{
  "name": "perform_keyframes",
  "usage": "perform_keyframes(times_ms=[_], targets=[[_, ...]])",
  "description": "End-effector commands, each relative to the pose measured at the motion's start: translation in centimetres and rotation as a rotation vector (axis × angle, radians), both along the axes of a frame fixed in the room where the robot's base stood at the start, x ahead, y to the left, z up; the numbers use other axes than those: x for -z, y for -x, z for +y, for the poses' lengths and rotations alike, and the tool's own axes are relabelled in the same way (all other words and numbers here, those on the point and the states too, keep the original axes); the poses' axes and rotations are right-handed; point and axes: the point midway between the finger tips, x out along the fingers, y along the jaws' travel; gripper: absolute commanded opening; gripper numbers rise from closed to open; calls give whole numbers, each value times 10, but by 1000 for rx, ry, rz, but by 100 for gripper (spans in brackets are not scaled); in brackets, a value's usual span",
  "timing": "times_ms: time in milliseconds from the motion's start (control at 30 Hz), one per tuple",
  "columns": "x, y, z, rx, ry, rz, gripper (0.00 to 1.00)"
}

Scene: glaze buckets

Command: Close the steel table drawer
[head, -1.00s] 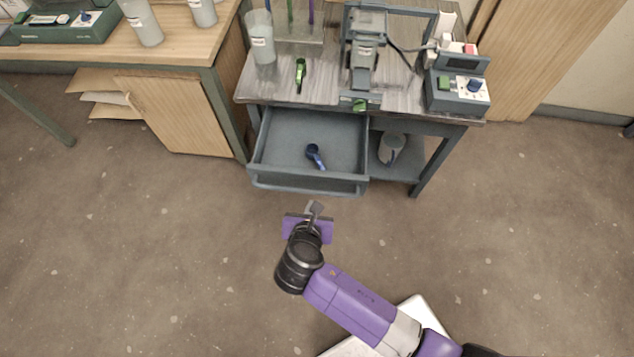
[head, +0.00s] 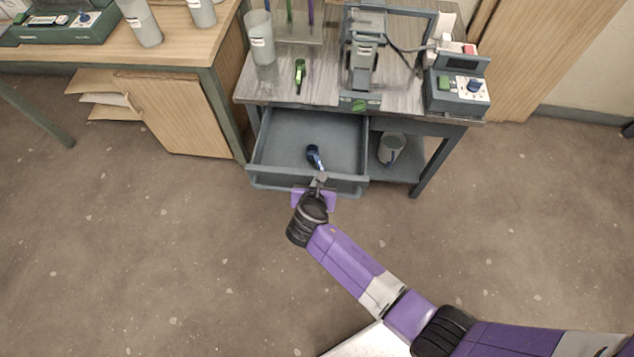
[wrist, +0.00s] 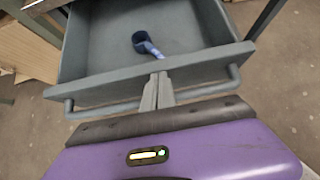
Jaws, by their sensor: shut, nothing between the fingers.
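The steel table drawer (head: 270,145) is pulled out from under the steel table (head: 310,92). A dark blue scoop-like tool (head: 314,156) lies inside it; the tool also shows in the wrist view (wrist: 146,44). My gripper (head: 319,178) is shut and empty at the drawer's front panel, right of its middle in the head view. In the wrist view my shut fingertips (wrist: 158,78) overlap the front panel (wrist: 110,92) near its top edge. I cannot tell whether they touch it. The bar handle (wrist: 90,112) runs along the panel's outer side.
A grey pitcher (head: 391,149) stands on the shelf right of the drawer. The tabletop holds a cup (head: 260,38), a green tool (head: 299,76) and a control box (head: 457,92). A wooden cabinet (head: 180,112) stands left. The floor in front is clear.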

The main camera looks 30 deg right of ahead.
Motion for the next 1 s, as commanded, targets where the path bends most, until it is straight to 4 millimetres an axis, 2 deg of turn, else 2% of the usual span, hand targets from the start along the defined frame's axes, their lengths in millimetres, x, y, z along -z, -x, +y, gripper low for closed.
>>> perform_keyframes(times_ms=[267, 467, 667, 1000], targets=[[0, -2, -2, 1, -1, 0, 0], [-1, -20, -14, 1, 1, -2, 0], [-1, -56, -41, 5, -1, -3, 0], [2, -128, -94, 3, 1, -3, 0]])
